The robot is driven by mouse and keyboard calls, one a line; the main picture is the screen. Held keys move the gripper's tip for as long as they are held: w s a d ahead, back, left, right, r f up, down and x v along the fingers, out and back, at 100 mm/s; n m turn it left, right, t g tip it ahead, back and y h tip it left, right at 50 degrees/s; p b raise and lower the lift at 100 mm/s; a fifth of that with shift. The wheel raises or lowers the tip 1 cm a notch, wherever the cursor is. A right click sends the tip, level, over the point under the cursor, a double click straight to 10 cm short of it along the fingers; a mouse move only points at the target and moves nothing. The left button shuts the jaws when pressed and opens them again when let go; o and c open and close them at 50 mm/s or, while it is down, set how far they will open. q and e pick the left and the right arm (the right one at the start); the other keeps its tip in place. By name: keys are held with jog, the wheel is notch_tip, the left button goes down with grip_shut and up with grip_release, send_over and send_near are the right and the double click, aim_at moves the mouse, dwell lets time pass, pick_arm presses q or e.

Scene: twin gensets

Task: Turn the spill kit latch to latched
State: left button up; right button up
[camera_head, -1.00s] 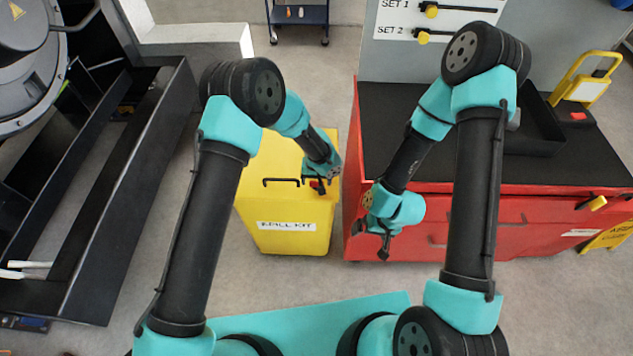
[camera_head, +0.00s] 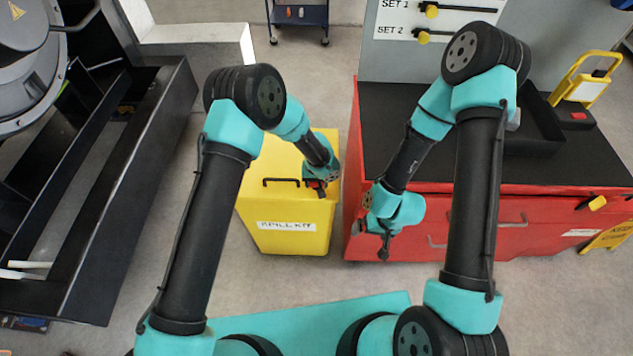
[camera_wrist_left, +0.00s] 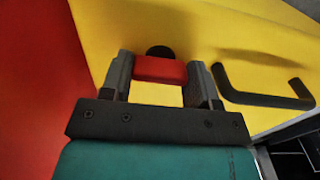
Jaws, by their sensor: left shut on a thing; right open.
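The yellow spill kit box (camera_head: 290,221) stands on the floor between the black frame and the red cabinet. Its red latch (camera_wrist_left: 160,69) shows in the left wrist view on the yellow face, with a round dark pivot (camera_wrist_left: 159,51) behind it. My left gripper (camera_wrist_left: 160,76) is shut on the latch, one finger on each side; the red bar lies crosswise between them. In the head view my left gripper (camera_head: 318,187) is at the box's upper right front edge, hiding most of the latch. My right gripper (camera_head: 385,245) is open and empty in front of the red cabinet.
A black handle (camera_head: 281,182) is on the box just left of the latch; it also shows in the left wrist view (camera_wrist_left: 262,99). The red cabinet (camera_head: 480,215) stands close on the right. A black frame (camera_head: 125,200) lies left, with clear floor between.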

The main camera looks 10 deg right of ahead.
pick_arm(q)
jog(key=shift+m, duration=0.3)
jog(key=m, duration=0.8)
jog(key=shift+m, duration=0.3)
jog(key=m, duration=0.4)
jog(key=shift+m, duration=2.5)
jog(key=o, duration=0.9)
jog(key=shift+r, duration=0.1)
